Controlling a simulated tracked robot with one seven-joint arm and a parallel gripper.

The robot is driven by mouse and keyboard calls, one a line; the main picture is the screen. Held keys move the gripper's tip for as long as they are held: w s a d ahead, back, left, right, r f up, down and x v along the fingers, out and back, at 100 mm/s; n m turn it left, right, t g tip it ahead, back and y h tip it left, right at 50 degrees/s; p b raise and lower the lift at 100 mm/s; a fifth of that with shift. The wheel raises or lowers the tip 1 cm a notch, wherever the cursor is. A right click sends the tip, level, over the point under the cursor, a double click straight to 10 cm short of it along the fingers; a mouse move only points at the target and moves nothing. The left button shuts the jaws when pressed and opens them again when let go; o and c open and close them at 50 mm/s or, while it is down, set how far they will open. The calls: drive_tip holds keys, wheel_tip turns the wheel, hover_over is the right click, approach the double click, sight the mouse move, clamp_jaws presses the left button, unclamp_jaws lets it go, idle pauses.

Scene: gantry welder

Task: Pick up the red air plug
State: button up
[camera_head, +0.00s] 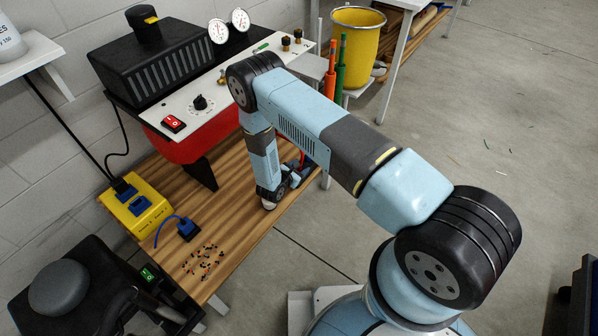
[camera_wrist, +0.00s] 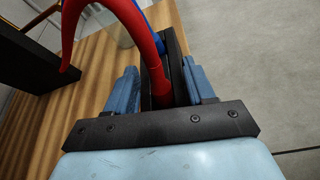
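The red air plug (camera_wrist: 160,92) shows in the wrist view as a thick red piece between my gripper's fingers, running into a red hose that arches up and to the left. My gripper (camera_wrist: 165,75) has blue fingers on either side of the red piece, with dark parts close around it. Whether the fingers press on it is hard to tell. In the head view my gripper (camera_head: 290,178) is low over the right side of the wooden bench, with a bit of red (camera_head: 302,158) beside it. My arm hides part of this area.
The wooden bench (camera_head: 235,225) carries a red and black welder (camera_head: 185,148) with gauges, a yellow socket box (camera_head: 150,212), a blue plug (camera_head: 187,230) and scattered small bits (camera_head: 203,262). A yellow bin (camera_head: 357,45) stands behind.

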clamp_jaws()
drive_tip(key=shift+r, duration=0.1)
idle(0.3)
